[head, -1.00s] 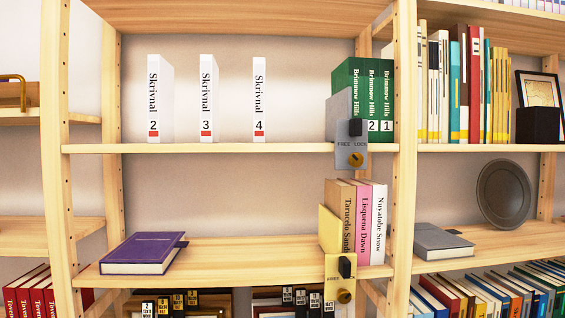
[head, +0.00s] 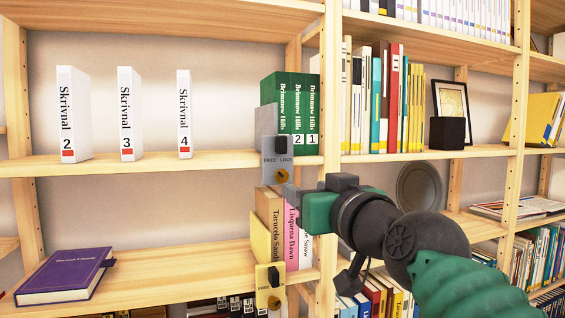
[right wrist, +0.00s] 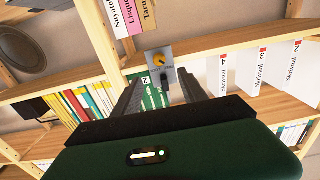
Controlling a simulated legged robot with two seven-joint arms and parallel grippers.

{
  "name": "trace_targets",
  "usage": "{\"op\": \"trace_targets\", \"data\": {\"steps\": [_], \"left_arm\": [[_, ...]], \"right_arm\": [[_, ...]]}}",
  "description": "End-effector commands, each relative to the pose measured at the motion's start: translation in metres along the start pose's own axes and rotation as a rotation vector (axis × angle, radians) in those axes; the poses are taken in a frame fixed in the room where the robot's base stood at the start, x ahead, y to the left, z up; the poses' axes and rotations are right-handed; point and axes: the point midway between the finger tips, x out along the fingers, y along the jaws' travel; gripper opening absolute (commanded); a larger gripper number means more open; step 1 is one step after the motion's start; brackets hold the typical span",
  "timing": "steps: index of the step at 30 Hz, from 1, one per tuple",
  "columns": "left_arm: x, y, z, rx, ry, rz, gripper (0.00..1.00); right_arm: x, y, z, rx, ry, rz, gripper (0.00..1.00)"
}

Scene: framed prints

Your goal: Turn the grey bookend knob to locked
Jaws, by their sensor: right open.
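The grey bookend (head: 266,122) stands against the green Brimnow Hills binders (head: 291,105) on the upper shelf. Its front plate hangs over the shelf edge, with a black block, the words FREE and LOCK, and a round brass knob (head: 281,176) below them. The knob's exact turn is too small to read. My right gripper (head: 288,191) is just below and in front of the knob. In the right wrist view, the gripper (right wrist: 161,76) is open and empty, with the brass knob (right wrist: 159,60) just beyond and between its fingertips. My left gripper is out of view.
A yellow bookend (head: 268,275) with its own knob holds several books on the shelf below. White Skrivnal binders (head: 125,115) stand to the left. A wooden upright (head: 327,120) is close to the right. A purple book (head: 65,275) lies at the lower left.

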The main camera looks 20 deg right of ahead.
Motion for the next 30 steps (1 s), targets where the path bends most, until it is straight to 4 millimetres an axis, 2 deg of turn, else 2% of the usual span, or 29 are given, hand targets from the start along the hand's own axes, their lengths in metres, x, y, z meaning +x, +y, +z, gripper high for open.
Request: {"op": "trace_targets", "data": {"steps": [1, 9, 12, 18, 21, 25, 30], "left_arm": [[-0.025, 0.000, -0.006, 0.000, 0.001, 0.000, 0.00], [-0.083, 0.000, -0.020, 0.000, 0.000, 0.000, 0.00], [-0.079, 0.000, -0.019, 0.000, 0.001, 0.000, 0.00], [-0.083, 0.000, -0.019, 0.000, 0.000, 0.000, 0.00], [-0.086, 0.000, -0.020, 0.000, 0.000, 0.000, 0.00], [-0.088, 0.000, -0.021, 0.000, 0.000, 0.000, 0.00], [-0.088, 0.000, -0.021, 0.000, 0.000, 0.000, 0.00]], "right_arm": [[0.004, -0.004, -0.014, 0.003, -0.002, -0.011, 0.50], [0.021, -0.004, -0.009, 0.000, -0.010, -0.002, 0.50], [0.048, -0.001, 0.003, 0.000, -0.012, 0.004, 0.50], [0.099, -0.001, 0.004, -0.001, -0.010, 0.005, 0.50], [0.118, 0.000, 0.003, -0.002, -0.009, 0.006, 0.50], [0.130, 0.000, 0.003, -0.001, -0.008, 0.006, 0.50], [0.132, 0.000, 0.002, -0.002, -0.005, 0.006, 0.50]]}}
